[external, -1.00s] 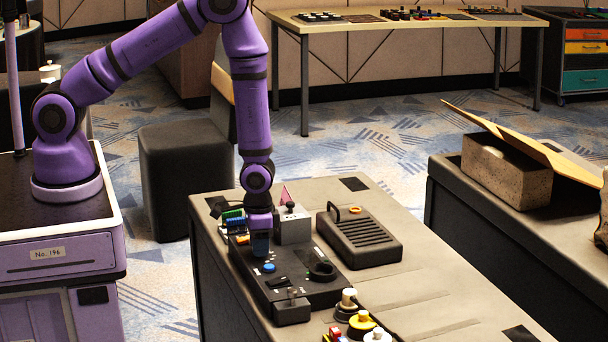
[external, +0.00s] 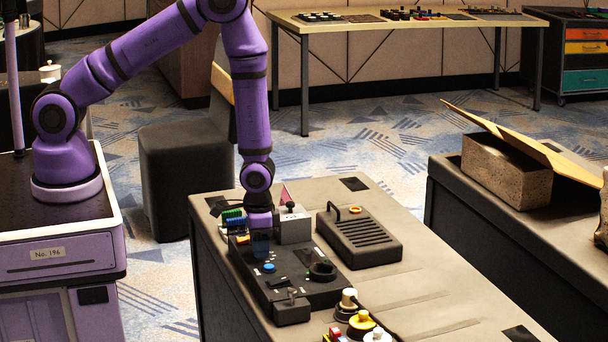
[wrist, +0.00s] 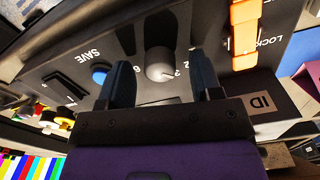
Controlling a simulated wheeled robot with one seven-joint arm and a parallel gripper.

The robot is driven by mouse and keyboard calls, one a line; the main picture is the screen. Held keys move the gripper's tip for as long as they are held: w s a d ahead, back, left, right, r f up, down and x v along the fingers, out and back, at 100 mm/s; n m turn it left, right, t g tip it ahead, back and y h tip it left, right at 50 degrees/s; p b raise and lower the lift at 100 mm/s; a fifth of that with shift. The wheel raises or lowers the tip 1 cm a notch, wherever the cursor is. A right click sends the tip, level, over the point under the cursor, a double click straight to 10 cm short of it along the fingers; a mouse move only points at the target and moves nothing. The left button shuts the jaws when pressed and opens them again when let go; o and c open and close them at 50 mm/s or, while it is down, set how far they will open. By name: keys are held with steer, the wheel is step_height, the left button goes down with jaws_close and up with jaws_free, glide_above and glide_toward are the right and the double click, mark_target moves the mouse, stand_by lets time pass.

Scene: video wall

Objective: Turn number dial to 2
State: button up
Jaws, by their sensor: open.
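The number dial (wrist: 159,60) is a round grey knob on a dark panel in the wrist view, with white digits printed beside it. A 2 and a 6 can be made out; which digit it points to I cannot tell. My gripper (wrist: 162,64) is open, its dark blue fingers on either side of the dial with a visible gap to each. In the external view my gripper (external: 260,243) points down over the far-left part of the black control panel (external: 290,285) and hides the dial.
A blue SAVE button (wrist: 99,74) lies left of the dial and an orange LOCK switch (wrist: 244,35) right of it. In the external view a grey box (external: 293,229) stands close beside my gripper, with a black slotted unit (external: 360,238) farther right. Colored knobs (external: 360,322) stand nearer the camera.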

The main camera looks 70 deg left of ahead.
step_height(320, 180, up, 11)
steer(key=shift+f, duration=0.15)
stand_by(0.4)
stand_by(0.4)
steer(key=s+a+r+n+t, duration=0.1)
steer(key=s+a+r, duration=0.25)
steer(key=r, duration=0.95)
steer(key=s+a+r+t, duration=0.2)
steer(key=a+r, duration=0.3)
steer(key=r, duration=0.9)
steer(key=s+a+r+t, duration=0.1)
steer(key=s+a+r, duration=0.2)
steer(key=s+r, duration=0.3)
steer(key=s+a+r+n+t, duration=0.1)
steer(key=s+a+r, duration=0.1)
steer(key=s+r, duration=0.5)
steer(key=s, duration=0.6)
steer(key=shift+s+a+r, duration=0.15)
steer(key=shift+a+r, duration=0.05)
steer(key=shift+a, duration=0.2)
